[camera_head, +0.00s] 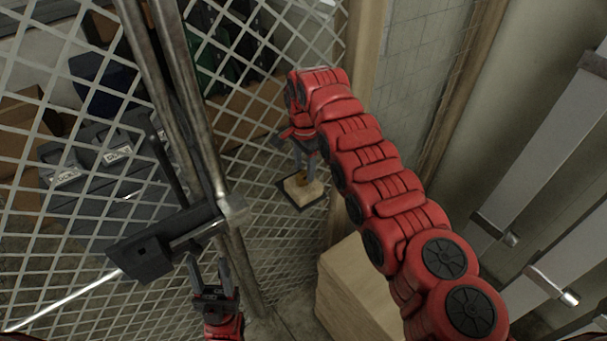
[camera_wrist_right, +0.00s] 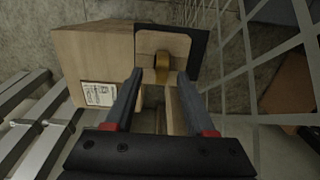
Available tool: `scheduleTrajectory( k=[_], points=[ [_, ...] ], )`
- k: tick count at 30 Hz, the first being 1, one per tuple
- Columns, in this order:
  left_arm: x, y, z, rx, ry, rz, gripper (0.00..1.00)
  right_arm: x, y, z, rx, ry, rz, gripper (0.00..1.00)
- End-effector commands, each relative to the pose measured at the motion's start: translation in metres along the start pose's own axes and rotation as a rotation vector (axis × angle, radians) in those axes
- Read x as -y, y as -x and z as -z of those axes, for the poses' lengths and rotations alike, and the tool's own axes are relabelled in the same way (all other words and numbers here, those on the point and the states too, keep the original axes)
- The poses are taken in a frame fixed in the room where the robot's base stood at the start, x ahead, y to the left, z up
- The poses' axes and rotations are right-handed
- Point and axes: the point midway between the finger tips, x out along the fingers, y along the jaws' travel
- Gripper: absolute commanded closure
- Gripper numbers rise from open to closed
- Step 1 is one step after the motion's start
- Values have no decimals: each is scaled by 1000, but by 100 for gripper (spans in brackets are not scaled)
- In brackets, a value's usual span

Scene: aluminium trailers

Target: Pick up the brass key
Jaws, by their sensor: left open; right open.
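The brass key (camera_wrist_right: 162,66) stands out from a light wooden block with a dark backing (camera_wrist_right: 147,42) in the right wrist view. In the head view the key (camera_head: 301,178) is small and partly hidden by my right gripper (camera_head: 305,160). My right gripper is open, and in the right wrist view its fingertips (camera_wrist_right: 160,76) lie on either side of the key with gaps visible. I cannot tell whether the tips reach its depth. My left gripper (camera_head: 210,268) is open and empty at the lower left, in front of the mesh.
A wooden box (camera_head: 350,290) stands close to the block; its label (camera_wrist_right: 98,94) shows in the wrist view. A wire mesh fence (camera_head: 60,225) with a metal latch (camera_head: 150,250) fills the left. Aluminium rails (camera_head: 550,150) stand at the right.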

Motion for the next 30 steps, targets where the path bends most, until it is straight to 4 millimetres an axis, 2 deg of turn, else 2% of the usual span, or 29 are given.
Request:
scheduleTrajectory(
  k=[1,3,9,15,17,24,25,30],
  points=[
    [0,-9,2,0,0,0,50,0,-1,-3,2,3,-7,45],
    [1,-13,2,0,0,0,50,2,-8,-2,1,1,-5,45],
    [1,-18,3,1,0,0,50,2,-30,-1,-1,1,0,45],
    [1,-17,3,1,0,0,50,2,-32,-1,-1,1,0,45],
    [1,-17,3,1,0,0,50,2,-32,-1,-1,1,0,54],
    [1,-17,3,1,0,0,50,2,-32,-1,-1,1,0,97],
    [1,-17,3,1,0,0,50,2,-32,-1,-1,1,0,100],
    [1,-17,3,1,0,0,50,2,-32,-1,-1,1,-1,100]
  ],
)
